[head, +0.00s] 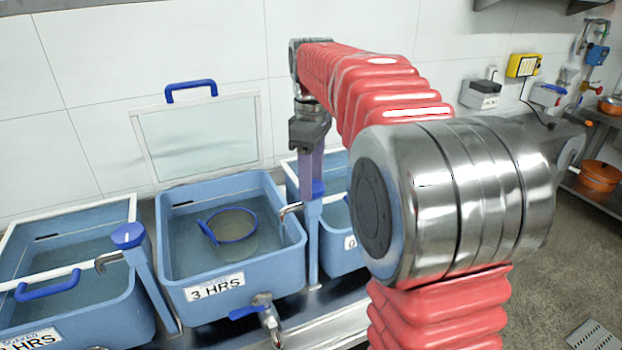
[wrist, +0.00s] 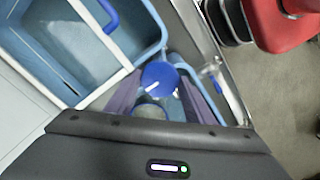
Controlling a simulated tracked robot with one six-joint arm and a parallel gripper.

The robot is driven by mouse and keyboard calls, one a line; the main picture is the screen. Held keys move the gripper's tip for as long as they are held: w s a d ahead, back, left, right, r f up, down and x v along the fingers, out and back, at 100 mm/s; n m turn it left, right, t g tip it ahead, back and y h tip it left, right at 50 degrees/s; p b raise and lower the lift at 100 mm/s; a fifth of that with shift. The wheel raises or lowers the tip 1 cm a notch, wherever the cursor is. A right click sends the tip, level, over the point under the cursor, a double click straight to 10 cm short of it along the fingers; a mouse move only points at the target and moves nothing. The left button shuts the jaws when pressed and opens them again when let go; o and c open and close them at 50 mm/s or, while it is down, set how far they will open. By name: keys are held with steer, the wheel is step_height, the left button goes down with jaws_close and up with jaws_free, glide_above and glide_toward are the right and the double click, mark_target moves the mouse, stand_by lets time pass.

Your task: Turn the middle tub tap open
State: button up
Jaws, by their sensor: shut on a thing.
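The middle tub (head: 180,298), blue and labelled "3 HRS", stands in the head view with its lid raised against the wall. Its tap has a spout (head: 288,209) reaching over the tub from the blue post (head: 312,235) at its right. My gripper (head: 313,188) points straight down over this post, its purple fingers at the tap's round blue knob (head: 319,187). In the wrist view the knob (wrist: 160,75) lies between the two fingers, with a white mark on top. My gripper is shut on it. The fingers partly hide the knob in the head view.
A mesh basket with a blue rim (head: 232,226) sits in the middle tub. A drain valve with a blue lever (head: 247,312) juts from its front. Another tap knob (head: 127,235) stands by the left tub (head: 110,315). My arm partly hides the right tub (head: 335,250).

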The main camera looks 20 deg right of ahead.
steer(key=shift+r, duration=0.1)
steer(key=o, duration=1)
steer(key=shift+o, duration=0.2)
step_height(320, 180, up, 14)
steer(key=shift+f, duration=0.25)
stand_by(0.5)
